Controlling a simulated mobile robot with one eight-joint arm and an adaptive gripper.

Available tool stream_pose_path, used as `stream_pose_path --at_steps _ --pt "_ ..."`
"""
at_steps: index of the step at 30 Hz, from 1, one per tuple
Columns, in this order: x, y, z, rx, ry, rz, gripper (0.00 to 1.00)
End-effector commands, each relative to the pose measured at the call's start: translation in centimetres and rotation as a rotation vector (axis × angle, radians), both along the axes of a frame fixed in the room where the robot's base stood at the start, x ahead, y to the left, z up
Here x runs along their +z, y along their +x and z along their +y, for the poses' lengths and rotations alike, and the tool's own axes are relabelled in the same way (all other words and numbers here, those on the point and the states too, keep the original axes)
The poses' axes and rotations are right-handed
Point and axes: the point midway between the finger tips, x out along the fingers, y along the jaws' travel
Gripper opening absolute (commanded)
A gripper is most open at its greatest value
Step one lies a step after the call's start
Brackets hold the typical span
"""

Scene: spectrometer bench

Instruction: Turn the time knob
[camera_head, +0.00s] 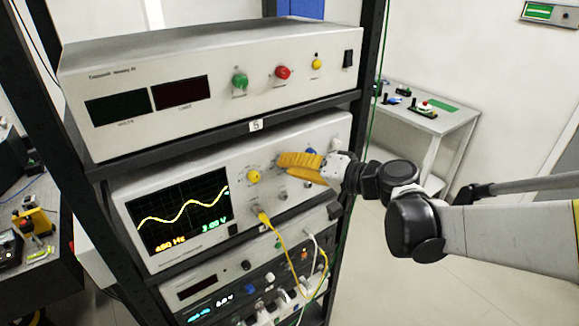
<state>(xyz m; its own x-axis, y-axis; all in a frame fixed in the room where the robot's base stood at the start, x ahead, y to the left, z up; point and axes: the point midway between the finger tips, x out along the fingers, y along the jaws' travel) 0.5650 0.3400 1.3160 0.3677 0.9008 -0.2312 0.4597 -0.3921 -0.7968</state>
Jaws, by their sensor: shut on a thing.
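The oscilloscope (134,190) stands on the middle shelf of the rack. Its screen (178,212) shows a yellow wave with readouts of Hz and V below it. My gripper (280,165) reaches in from the right with its yellow fingers against the front panel. It is shut on a knob between the fingertips, which hide that knob and its label. A yellow knob (254,176) is just left of the fingertips and apart from them. A blue knob (311,153) partly shows behind the top edge of the gripper. I cannot read which knob is the time knob.
Yellow and white cables hang from sockets below my gripper. A device with green, red and yellow knobs (205,95) is on the shelf above. Another instrument (190,293) sits below. The rack post (371,70) stands close to my wrist. A white table (455,125) is behind right.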

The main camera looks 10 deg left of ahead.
Motion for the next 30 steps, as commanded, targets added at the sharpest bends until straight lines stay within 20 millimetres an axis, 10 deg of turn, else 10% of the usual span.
stream_pose_path --at_steps 10,11,13,23,30 --pt "0.0 0.0 0.0 -0.001 0.002 0.001 0.00" --pt "0.0 0.0 0.0 -0.001 0.002 0.001 0.27" --pt "0.0 0.0 0.0 0.000 0.002 0.000 0.42" --pt "0.1 -0.1 -0.3 -0.001 0.001 0.001 0.42" --pt "1.0 -1.4 -3.9 -0.005 0.001 0.002 0.42"
